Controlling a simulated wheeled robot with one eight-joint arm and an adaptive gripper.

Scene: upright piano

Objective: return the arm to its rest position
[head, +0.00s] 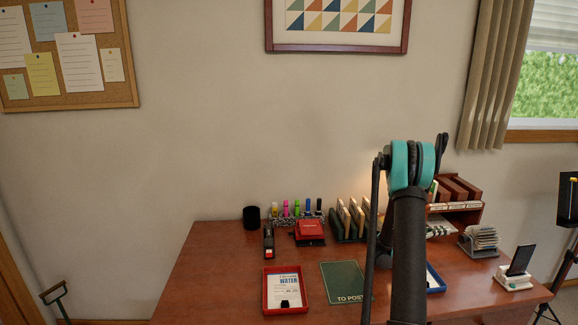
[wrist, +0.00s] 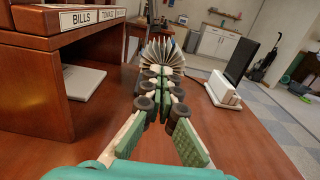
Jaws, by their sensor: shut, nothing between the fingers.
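My arm (head: 408,255) rises in front of the desk's right part in the head view, with a teal and black joint at its top. It hides part of the desk, and my gripper cannot be made out there. In the wrist view my gripper (wrist: 161,76) points forward over the desk top, its pale and green fingers shut with nothing between them. A fanned card file (wrist: 163,54) stands just beyond the fingertips; I cannot tell whether they touch it.
The wooden sorter (wrist: 70,50) labelled BILLS is left of my gripper, and a phone on a white stand (wrist: 228,75) is right. On the desk (head: 215,270) lie a red tray (head: 268,305), a green TO POST mat (head: 342,280) and a blue tray (head: 436,288). The desk's left part is mostly clear.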

